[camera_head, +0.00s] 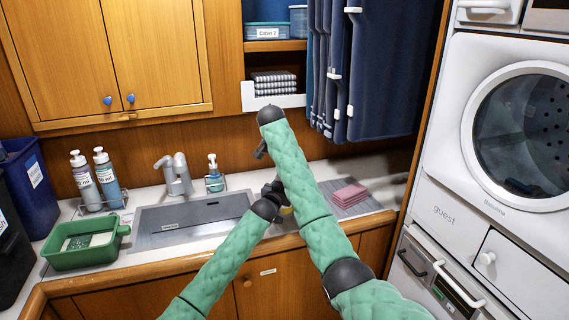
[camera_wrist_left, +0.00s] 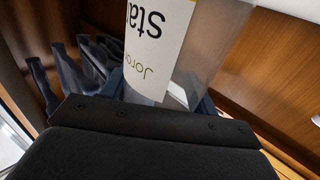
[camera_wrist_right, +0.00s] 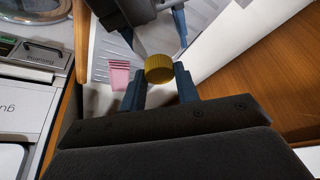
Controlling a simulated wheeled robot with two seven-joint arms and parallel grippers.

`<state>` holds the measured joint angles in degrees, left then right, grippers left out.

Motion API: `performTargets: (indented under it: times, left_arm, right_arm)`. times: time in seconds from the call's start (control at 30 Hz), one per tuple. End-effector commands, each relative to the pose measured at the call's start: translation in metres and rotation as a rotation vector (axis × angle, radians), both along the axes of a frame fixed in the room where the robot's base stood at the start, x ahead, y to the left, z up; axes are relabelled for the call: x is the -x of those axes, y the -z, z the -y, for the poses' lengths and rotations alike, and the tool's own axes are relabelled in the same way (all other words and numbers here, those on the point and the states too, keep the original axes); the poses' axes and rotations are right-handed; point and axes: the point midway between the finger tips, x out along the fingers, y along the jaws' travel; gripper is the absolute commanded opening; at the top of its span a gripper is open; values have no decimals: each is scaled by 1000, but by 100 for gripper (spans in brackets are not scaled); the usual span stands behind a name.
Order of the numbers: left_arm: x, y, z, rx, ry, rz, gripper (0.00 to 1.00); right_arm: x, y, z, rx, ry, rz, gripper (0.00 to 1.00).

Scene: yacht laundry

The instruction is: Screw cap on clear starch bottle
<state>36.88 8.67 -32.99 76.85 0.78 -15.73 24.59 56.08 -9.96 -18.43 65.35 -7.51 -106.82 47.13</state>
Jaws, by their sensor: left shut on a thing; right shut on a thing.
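The clear starch bottle (camera_wrist_left: 203,50), with a white and yellow label, stands large in the left wrist view. My left gripper (camera_wrist_left: 163,98) is shut on its body. A ribbed yellow cap (camera_wrist_right: 160,69) sits between the fingertips of my right gripper (camera_wrist_right: 158,84), which is shut on it. In the right wrist view, my dark left gripper is just beyond the cap. I cannot tell whether the cap touches the bottle's mouth. In the head view, my right arm covers most of the bottle and cap; only a small yellow patch shows beside the left gripper (camera_head: 277,192).
A sink (camera_head: 190,222) with a tap (camera_head: 174,174) lies left of my grippers. Folded pink cloths (camera_head: 349,194) lie to the right on the counter. A green tub (camera_head: 85,243), two pump bottles (camera_head: 107,178) and a soap bottle (camera_head: 214,175) stand further left.

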Motion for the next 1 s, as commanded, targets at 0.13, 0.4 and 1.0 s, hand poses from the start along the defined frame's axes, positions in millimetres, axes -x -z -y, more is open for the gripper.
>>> performTargets:
  times: [0.13, 0.4, 1.0]
  left_arm:
    - [1, 0, 1, 0, 2, 0, 0]
    - [1, 0, 2, 0, 2, 1, 0]
    - [1, 1, 1, 0, 2, 0, 0]
  right_arm:
    - [-2, -1, -3, -1, 266, 0, 11]
    - [-5, -2, -4, -1, 733, 0, 11]
    - [-12, 0, 2, 0, 1610, 0, 11]
